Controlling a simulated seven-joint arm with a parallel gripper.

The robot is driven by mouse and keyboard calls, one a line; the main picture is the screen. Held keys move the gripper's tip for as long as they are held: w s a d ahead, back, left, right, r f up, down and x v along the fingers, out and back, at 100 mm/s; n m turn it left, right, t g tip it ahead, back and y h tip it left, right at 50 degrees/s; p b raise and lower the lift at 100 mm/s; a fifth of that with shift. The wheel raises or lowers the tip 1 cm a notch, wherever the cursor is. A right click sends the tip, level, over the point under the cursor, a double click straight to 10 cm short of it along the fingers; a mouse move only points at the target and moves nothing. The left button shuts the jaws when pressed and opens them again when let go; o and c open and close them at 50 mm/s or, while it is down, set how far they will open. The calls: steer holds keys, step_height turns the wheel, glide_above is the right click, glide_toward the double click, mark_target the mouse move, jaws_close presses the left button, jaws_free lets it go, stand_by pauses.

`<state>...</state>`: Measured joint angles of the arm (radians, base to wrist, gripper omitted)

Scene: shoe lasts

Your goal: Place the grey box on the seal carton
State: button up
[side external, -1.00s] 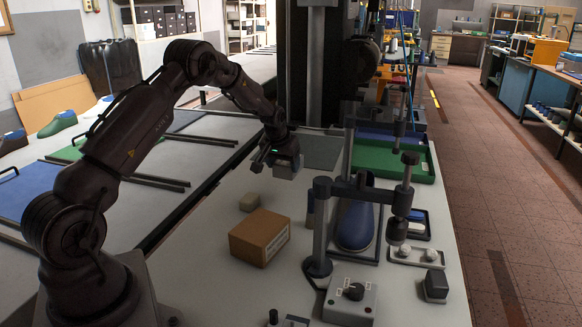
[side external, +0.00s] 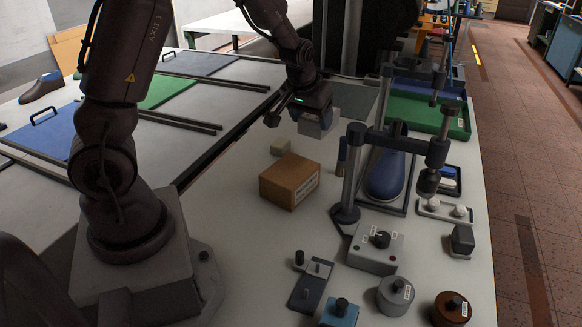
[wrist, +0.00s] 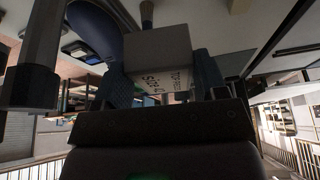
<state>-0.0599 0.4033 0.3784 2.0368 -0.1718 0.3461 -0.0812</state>
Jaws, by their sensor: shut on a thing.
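My gripper (side external: 312,106) is shut on the grey box (side external: 318,126) and holds it in the air, above and behind the brown carton in the side view. In the wrist view the grey box (wrist: 158,48) sits between the fingers, with dark printing on its lower face. The brown carton (side external: 289,182), which I take for the seal carton, stands on the pale worktop with a white label on one side. Its top is bare and apart from the held box. I cannot make out the carton in the wrist view.
A grey control box (side external: 376,250) is in front. The worktop left of the carton is clear.

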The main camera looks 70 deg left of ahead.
steer(key=s+f, duration=0.1)
steer(key=s, duration=0.1)
steer(key=s+f+n, duration=0.1)
steer(key=s+f, duration=0.1)
steer(key=s+f+n, duration=0.1)
steer(key=s+f, duration=0.1)
steer(key=s, duration=0.1)
steer(key=shift+d+f+g+y, duration=0.1)
steer(key=shift+g+y, duration=0.2)
steer(key=shift+g, duration=0.1)
glide_above(288, 173)
steer(key=s+d, duration=0.2)
steer(key=shift+s+d+x, duration=0.15)
steer(key=shift+d+x, duration=0.05)
steer(key=shift+x, duration=0.9)
steer(key=shift+s+d+x, duration=0.15)
steer(key=shift+x, duration=0.95)
steer(key=shift+f, duration=0.3)
steer(key=o, duration=1)
